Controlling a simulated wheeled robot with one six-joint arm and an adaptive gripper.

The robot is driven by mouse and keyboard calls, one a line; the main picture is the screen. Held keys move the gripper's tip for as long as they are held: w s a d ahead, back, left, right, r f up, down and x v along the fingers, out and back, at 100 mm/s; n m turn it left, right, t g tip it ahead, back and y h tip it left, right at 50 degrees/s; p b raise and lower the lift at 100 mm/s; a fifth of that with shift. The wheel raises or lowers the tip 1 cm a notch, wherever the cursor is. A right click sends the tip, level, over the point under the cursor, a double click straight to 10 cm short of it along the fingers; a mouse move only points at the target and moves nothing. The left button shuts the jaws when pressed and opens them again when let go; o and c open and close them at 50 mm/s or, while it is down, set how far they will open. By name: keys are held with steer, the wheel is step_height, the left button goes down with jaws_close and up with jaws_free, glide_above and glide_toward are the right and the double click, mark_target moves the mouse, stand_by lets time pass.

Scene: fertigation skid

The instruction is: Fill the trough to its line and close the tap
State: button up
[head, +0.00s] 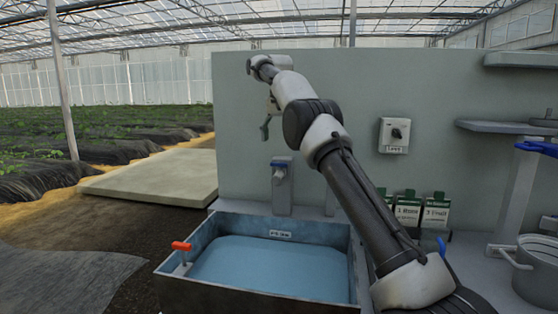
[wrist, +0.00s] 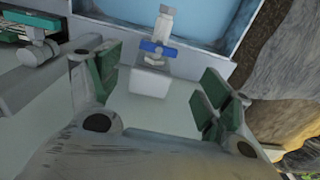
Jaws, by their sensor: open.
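The trough (head: 178,290) is a grey open box holding blue water below its rim; it also shows in the wrist view (wrist: 232,55). A small marked plate (head: 280,234) is on its back inner wall; I cannot read it or make out the line. The tap (head: 282,172) stands behind the trough on a grey post. Its blue handle (wrist: 157,47) lies crosswise in the wrist view. I cannot tell whether water runs from it. My gripper (head: 267,122) is open and empty, above the tap and apart from it; its green-padded fingers (wrist: 160,88) show in the wrist view.
A red-handled fitting (head: 181,246) is at the trough's left side. To the right are a knob box (head: 394,135) on the panel, labelled packs (head: 408,209), a grey pot (head: 537,270) and another blue handle (head: 540,147) above it. The space around the gripper is clear.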

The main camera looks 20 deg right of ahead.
steer(key=shift+s+f, duration=0.15)
steer(key=shift+f, duration=4)
steer(key=c, duration=1)
steer(key=shift+n, duration=1.9)
steer(key=o, duration=1)
steer(key=shift+r, duration=3.75)
